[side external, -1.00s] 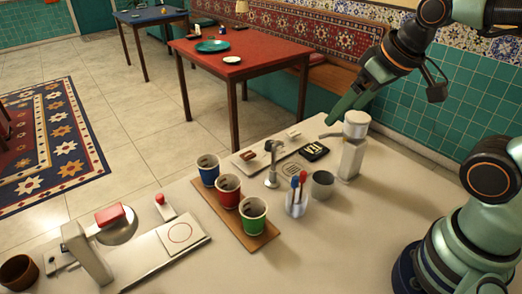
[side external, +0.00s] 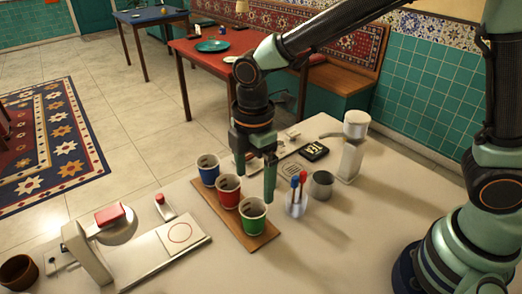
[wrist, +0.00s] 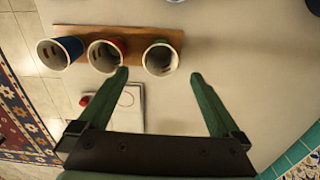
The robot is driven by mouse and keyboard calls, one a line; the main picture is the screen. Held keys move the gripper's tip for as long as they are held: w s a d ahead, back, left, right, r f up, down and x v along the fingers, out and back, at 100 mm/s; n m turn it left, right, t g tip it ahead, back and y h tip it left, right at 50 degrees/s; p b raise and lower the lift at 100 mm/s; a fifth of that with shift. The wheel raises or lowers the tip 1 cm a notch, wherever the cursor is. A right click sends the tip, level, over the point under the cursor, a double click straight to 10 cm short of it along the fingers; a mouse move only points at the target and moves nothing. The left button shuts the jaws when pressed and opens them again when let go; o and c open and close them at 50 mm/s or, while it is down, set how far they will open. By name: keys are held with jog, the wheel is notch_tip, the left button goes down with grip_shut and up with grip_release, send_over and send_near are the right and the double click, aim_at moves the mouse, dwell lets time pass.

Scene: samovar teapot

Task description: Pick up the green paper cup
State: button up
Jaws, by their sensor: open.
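The green paper cup (side external: 252,222) stands upright at the near end of a wooden board (side external: 230,228), with a white rim. In the wrist view its open mouth (wrist: 160,60) lies just beyond and between my fingertips. My gripper (side external: 255,184) is open, pointing down, with its green fingers above and slightly behind the cup. It appears empty. In the wrist view my gripper (wrist: 159,74) has its fingers spread wider than the cup's mouth; the left fingertip is near the red cup's rim.
A red cup (side external: 227,191) and a blue cup (side external: 207,170) share the board with the green one. A holder with red and blue sticks (side external: 297,204) and a grey cup (side external: 321,184) stand to the right. A white and metal machine (side external: 90,252) is at left.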

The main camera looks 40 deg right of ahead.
aim_at(254, 218)
jog(key=f, duration=1.2)
jog(key=shift+a+f, duration=0.2)
jog(key=shift+f, duration=0.05)
jog(key=shift+c, duration=0.3)
jog(key=c, duration=0.8)
